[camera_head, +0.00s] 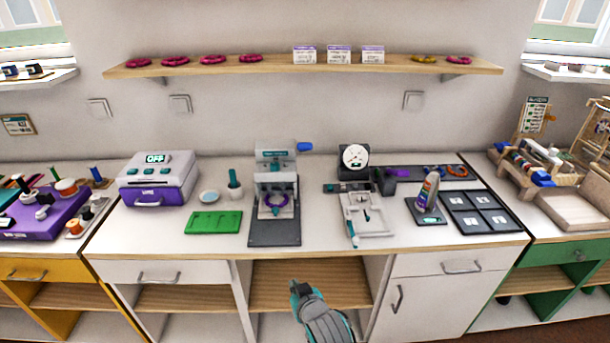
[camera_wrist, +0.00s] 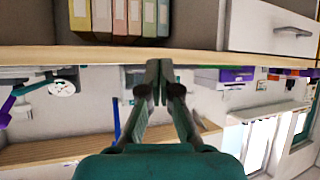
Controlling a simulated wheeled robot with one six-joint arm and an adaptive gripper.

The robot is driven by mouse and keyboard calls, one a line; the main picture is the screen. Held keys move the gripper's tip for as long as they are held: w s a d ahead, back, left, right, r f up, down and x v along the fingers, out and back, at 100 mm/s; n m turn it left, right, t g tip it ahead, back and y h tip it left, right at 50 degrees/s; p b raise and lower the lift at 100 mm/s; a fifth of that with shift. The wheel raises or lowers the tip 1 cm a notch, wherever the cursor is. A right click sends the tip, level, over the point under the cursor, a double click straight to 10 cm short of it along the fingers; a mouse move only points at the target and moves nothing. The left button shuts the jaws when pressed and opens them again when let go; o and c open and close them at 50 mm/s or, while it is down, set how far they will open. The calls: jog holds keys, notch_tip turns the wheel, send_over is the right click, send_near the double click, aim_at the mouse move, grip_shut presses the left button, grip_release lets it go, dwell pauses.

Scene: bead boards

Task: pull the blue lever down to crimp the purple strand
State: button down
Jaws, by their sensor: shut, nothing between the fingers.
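The crimping press (camera_head: 274,178) stands on a dark base at the middle of the counter. The purple strand (camera_head: 274,205) lies as a loop in the lower front of the press. My gripper (camera_head: 298,288) is low in front of the counter, below and well apart from the lever. In the upside-down wrist view my gripper (camera_wrist: 159,66) has its fingertips together and empty, near the counter edge. A blue bar (camera_wrist: 116,118), apparently the lever, shows beyond it.
A round gauge (camera_head: 354,158) and a white fixture (camera_head: 365,213) stand right of the press. A green tray (camera_head: 213,222), cup (camera_head: 235,184) and purple-fronted machine (camera_head: 158,181) are on the left. The counter's front edge and open shelf (camera_head: 310,283) are close to my gripper.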

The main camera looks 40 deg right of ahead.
jog(key=w+d+r+m+g+h, duration=0.1)
jog(key=w+d+r, duration=0.4)
jog(key=w+r, duration=0.25)
jog(key=w+d+r+m+g, duration=0.1)
jog(key=w+d+r, duration=0.3)
jog(key=w+r, duration=0.4)
jog(key=w+d+r+m+g, duration=0.1)
jog(key=d+r, duration=0.2)
jog(key=r, duration=0.9)
jog(key=d+r+m+g+h, duration=0.1)
jog(key=d+r, duration=0.3)
jog(key=r, duration=0.9)
jog(key=shift+w, duration=0.4)
send_over(304, 147)
jog(key=w+d, duration=0.2)
notch_tip(304, 147, down, 7)
jog(key=shift+w+r, duration=0.1)
jog(key=shift+r, duration=0.1)
jog(key=f, duration=0.1)
jog(key=s+f, duration=0.1)
jog(key=shift+a+f, duration=0.3)
jog(key=shift+a, duration=0.05)
jog(key=shift+s+a+f, duration=0.2)
jog(key=shift+s+f, duration=0.05)
jog(key=shift+f, duration=0.25)
